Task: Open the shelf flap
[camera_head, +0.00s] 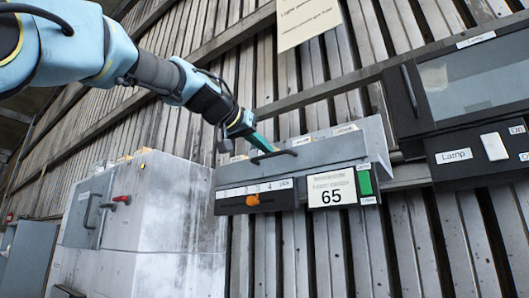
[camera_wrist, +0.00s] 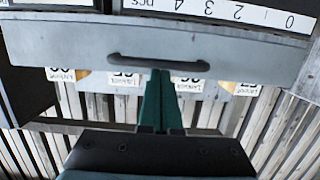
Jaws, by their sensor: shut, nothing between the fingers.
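The shelf flap (camera_head: 330,151) is a plain grey panel on the front of the wall shelf, with a dark bar handle (camera_head: 273,156) on it. It looks closed. In the wrist view, which is upside down, the flap (camera_wrist: 230,50) spans the top and its handle (camera_wrist: 170,61) lies across the middle. My gripper (camera_head: 268,149) has teal fingers, shut and empty, with their tips at the handle. In the wrist view the fingertips (camera_wrist: 161,73) meet or nearly meet the handle's middle; I cannot tell whether they touch.
Below the flap are a number scale with an orange slider (camera_head: 253,200), a "65" card (camera_head: 331,190) and a green switch (camera_head: 365,182). A dark-framed lamp unit (camera_head: 465,153) hangs at right. A grey cabinet (camera_head: 150,215) with a red-knobbed handle stands at left.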

